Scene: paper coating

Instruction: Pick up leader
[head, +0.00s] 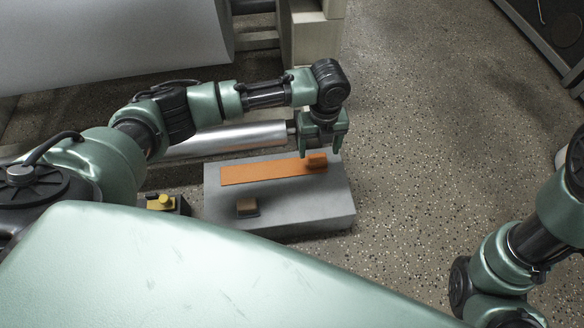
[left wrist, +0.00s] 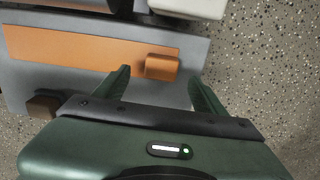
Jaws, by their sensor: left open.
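The leader looks to be the flat orange strip (head: 255,173) with a raised orange block (head: 317,160) at its right end. It lies on a grey box-like platform (head: 300,205). My left gripper (head: 320,153) is open, pointing down over the block end. In the left wrist view, the block (left wrist: 162,67) shows between the two spread fingers (left wrist: 160,78), with gaps on both sides. Nothing is held. I cannot tell how high the fingertips are above the platform. My right arm shows at the right edge, but its gripper is not in view.
A small brown block (head: 247,206) sits near the platform's front edge. A yellow button on a dark box (head: 161,202) stands left of the platform. A silver roller (head: 230,138) runs behind it, with a large white roll (head: 110,40) beyond. Speckled floor (head: 430,120) is clear to the right.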

